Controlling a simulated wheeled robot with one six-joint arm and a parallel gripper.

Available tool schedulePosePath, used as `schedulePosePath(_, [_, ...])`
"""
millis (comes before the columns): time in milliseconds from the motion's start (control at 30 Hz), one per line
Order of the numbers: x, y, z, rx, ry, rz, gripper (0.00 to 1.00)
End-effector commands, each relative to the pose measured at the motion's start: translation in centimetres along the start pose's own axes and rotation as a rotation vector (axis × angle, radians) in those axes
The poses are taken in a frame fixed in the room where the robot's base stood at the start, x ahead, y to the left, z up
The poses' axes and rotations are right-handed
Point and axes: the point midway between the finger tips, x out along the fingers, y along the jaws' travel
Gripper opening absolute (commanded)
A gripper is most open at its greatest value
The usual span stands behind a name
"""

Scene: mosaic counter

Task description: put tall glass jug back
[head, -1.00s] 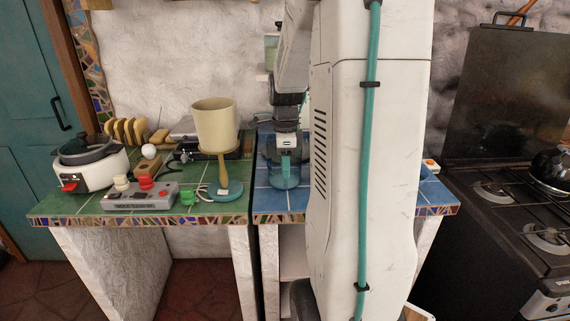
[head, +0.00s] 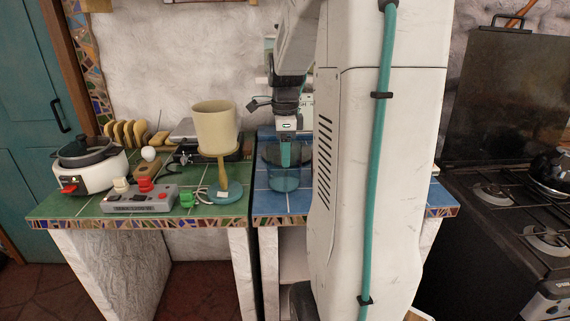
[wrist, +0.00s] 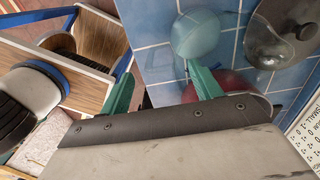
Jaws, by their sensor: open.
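A clear blue-teal glass vessel (head: 285,181), which looks like the jug, stands upright on the blue-tiled counter. My gripper (head: 285,160) points down at it, its teal finger overlapping the vessel's upper part in the head view. I cannot tell whether the finger is inside, beside or behind the glass. In the wrist view my gripper (wrist: 162,80) is open, its two teal fingers apart with nothing clearly held between them. A teal rounded glass thing (wrist: 195,33) shows beyond the right finger; I cannot tell whether it is the same vessel.
A dark round lid (wrist: 285,32) and a reddish glass thing (wrist: 226,84) are close by. Left, the green counter holds a cream-shaded lamp (head: 215,125), a white cooker (head: 88,166) and a grey control box (head: 140,199). A stove (head: 515,205) stands right. My column hides part of the blue counter.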

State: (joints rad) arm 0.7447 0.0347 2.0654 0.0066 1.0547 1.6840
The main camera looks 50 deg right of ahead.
Motion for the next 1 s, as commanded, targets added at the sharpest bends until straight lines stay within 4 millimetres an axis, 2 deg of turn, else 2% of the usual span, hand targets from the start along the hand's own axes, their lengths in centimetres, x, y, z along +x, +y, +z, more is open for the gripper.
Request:
schedulePosePath(33, [-1.2, -0.1, 0.0, 0.0, 0.0, -0.004, 0.64])
schedulePosePath(200, [-4.5, -0.1, 0.0, 0.0, 0.0, -0.003, 0.64])
schedulePosePath(433, [-6.9, 0.2, 0.2, -0.013, 0.0, -0.002, 0.64])
schedulePosePath(533, [-7.5, 1.9, 1.7, -0.13, 0.0, -0.009, 0.64])
schedulePosePath(567, [-7.7, 2.8, 2.5, -0.196, 0.0, -0.013, 0.64])
schedulePosePath(667, [-8.3, 7.6, 5.6, -0.52, 0.003, -0.032, 0.64])
schedulePosePath(800, [-8.1, 16.4, 9.1, -1.121, 0.015, -0.065, 0.64])
schedulePosePath(900, [-7.1, 22.2, 10.0, -1.543, 0.028, -0.088, 0.64])
schedulePosePath(1000, [-5.8, 26.8, 9.8, -1.906, 0.044, -0.11, 0.64])
